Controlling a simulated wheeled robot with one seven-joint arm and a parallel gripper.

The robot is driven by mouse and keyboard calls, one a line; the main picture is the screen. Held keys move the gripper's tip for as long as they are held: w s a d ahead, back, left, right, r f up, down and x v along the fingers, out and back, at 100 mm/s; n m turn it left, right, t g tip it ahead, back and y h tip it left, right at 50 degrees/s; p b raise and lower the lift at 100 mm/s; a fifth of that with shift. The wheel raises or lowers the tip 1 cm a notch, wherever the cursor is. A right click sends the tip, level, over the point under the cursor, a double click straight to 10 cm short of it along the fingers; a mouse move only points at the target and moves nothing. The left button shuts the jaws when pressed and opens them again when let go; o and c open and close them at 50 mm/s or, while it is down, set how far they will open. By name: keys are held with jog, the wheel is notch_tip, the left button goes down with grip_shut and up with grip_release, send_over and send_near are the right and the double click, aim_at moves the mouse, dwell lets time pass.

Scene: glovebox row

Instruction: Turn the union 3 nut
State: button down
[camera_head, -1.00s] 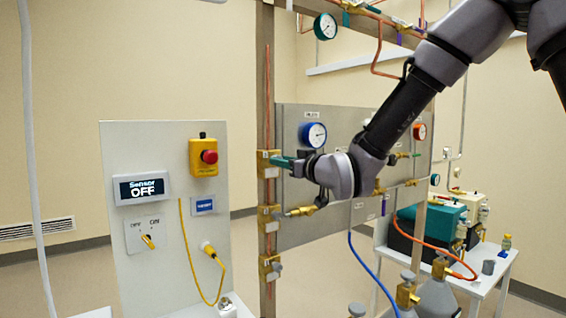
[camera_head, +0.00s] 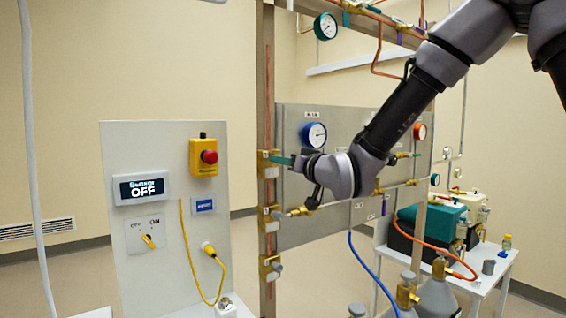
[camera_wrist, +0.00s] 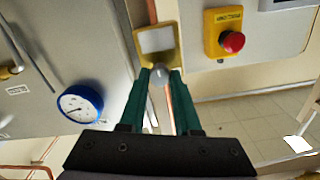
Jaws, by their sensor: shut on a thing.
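A column of three brass fittings stands on the upright post in the head view: a top one (camera_head: 267,164), a middle one (camera_head: 269,217) and a bottom one (camera_head: 270,267). My gripper (camera_head: 276,158) is at the top fitting, coming from the right. In the wrist view, my gripper's green fingers (camera_wrist: 160,77) are shut on a small grey rounded nut (camera_wrist: 159,84) in front of the brass block (camera_wrist: 156,43). No label shows which fitting is union 3. My fingers partly hide the nut.
A blue hose (camera_head: 366,265) hangs below my arm.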

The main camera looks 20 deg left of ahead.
jog(key=c, duration=0.6)
grip_release()
jog(key=v, duration=1.1)
jog(key=shift+w, duration=0.1)
